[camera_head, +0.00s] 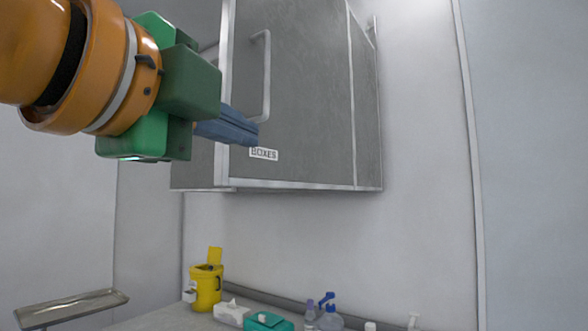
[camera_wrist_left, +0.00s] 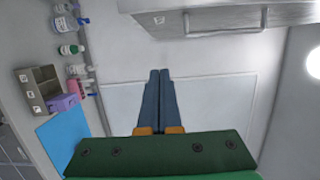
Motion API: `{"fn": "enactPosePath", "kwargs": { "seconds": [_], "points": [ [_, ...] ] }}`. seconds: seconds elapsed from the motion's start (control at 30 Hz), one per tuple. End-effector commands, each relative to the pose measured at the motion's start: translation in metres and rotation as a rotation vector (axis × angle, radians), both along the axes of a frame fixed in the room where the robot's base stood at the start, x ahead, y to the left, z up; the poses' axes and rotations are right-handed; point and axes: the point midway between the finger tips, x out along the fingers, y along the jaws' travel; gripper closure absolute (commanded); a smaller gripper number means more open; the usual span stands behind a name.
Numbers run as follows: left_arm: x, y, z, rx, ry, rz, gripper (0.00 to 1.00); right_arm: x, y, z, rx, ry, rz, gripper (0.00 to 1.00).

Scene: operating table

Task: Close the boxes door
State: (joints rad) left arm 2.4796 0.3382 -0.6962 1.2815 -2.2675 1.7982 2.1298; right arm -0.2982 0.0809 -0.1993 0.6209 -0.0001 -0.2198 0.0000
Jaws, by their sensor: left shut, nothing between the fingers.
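The grey cabinet door labelled BOXES (camera_head: 308,110) hangs high on the wall, with a vertical metal handle (camera_head: 266,80) near its left edge. A light metal edge runs down its left side, with a darker grey panel beyond it. I cannot tell exactly how far the door stands open. My left gripper (camera_head: 255,138) is shut and empty; its blue fingers appear in front of the door's lower left, just by the label, below the handle. Contact is unclear. In the left wrist view the fingers (camera_wrist_left: 160,75) point towards the wall, and a grey door with a handle (camera_wrist_left: 225,30) crosses the top. My right gripper is not in view.
Below stand a yellow container (camera_head: 207,288), a tissue box (camera_head: 232,314), a teal box (camera_head: 268,322) and bottles. A metal tray (camera_head: 70,308) is at lower left. The wall right of the cabinet is bare.

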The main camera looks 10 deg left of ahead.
Motion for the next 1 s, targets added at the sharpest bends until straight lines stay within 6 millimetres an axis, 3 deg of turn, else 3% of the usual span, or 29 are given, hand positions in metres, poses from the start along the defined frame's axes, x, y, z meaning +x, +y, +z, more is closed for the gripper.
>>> {"fn": "enactPosePath", "kwargs": {
  "seconds": [0.17, 0.5, 0.73, 1.0],
  "points": [
    [0.025, -0.002, 0.004, -0.002, 0.004, 0.004, 1.00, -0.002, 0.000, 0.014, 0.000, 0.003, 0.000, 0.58],
    [0.099, -0.012, 0.007, 0.001, 0.006, 0.000, 1.00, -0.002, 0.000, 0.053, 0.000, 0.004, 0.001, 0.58],
    [0.110, 0.019, 0.003, -0.002, 0.002, 0.000, 1.00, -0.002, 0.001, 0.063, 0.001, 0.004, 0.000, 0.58],
    [0.112, 0.025, 0.001, -0.001, 0.002, -0.002, 1.00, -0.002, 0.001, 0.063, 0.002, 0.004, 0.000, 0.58]
  ]
}}
